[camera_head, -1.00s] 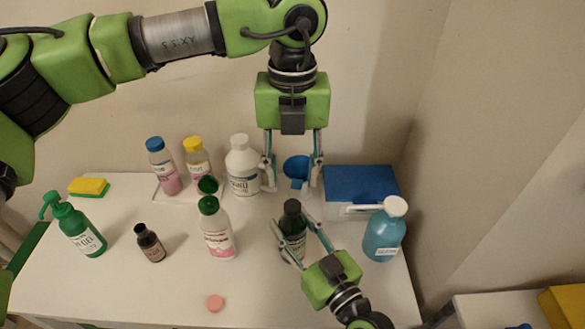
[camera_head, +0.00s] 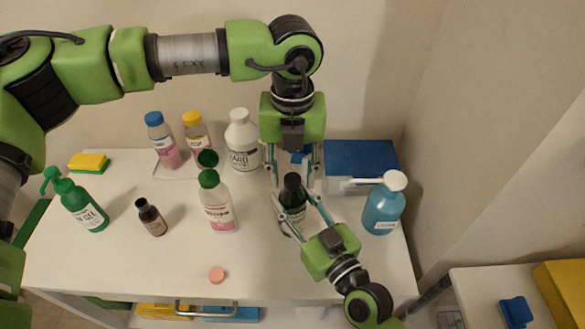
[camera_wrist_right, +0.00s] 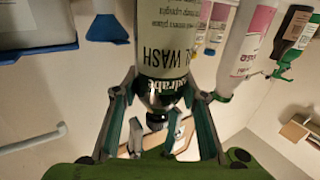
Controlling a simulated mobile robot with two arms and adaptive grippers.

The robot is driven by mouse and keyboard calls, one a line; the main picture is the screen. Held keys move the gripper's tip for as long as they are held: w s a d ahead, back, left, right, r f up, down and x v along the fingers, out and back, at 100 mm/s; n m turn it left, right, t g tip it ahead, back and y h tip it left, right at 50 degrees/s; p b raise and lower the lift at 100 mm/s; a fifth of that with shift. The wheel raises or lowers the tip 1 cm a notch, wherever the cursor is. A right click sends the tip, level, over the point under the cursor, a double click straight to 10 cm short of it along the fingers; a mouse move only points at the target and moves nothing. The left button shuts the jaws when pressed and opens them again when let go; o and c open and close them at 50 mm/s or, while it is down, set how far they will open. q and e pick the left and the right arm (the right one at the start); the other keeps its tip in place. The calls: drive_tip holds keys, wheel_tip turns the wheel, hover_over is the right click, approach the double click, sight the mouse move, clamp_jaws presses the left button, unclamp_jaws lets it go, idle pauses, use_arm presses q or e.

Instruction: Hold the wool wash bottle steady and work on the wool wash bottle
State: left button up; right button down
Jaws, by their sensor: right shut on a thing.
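The wool wash bottle (camera_head: 293,214), dark with a black cap and a pale label, stands upright on the white table. In the right wrist view, its label (camera_wrist_right: 163,45) shows the word "WASH", upside down. My right gripper (camera_head: 292,217) is shut on its body from the front right. My left gripper (camera_head: 294,187) points down from above, open, with its fingers apart on either side of the bottle's black cap. Whether a fingertip touches the cap cannot be told.
A blue funnel (camera_head: 298,157) is partly hidden behind my left gripper. A green-capped bottle (camera_head: 217,205) and a small dark bottle (camera_head: 151,218) stand left. A pink disc (camera_head: 217,275) lies in front, with clear table around it.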

use_arm(q)
clamp_jaws()
drive_tip(key=m, duration=0.5)
drive_tip(key=shift+m, duration=0.4)
drive_tip(key=m, duration=0.3)
drive_tip(key=shift+m, duration=0.4)
drive_tip(key=m, duration=0.9)
drive_tip(key=shift+o, duration=0.3)
unclamp_jaws()
